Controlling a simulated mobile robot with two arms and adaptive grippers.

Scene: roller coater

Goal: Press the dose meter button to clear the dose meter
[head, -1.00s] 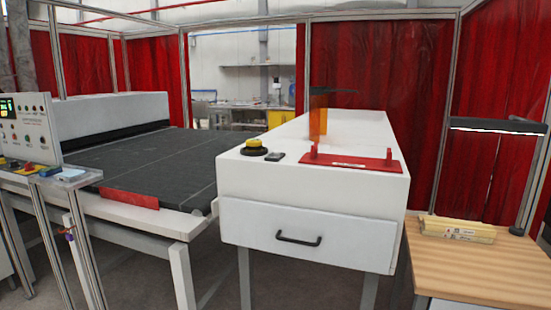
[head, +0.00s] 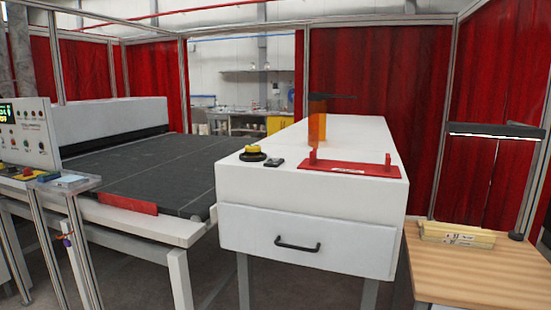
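A small dark device (head: 275,162) lies on the front left of the white cabinet top (head: 235,176). It may be the dose meter; its button is too small to make out. A yellow button on a round black base (head: 252,154) stands just left of it. At the far left is a control panel (head: 26,138) with a lit green and yellow display (head: 6,113) and several buttons. Neither of my grippers is in view.
A red bar with two uprights (head: 350,168) and an orange translucent plate (head: 317,124) are on the cabinet. A dark conveyor (head: 150,170) runs to its left. A wooden table (head: 455,265) with yellowish blocks (head: 456,234) and a lamp (head: 497,131) stands right.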

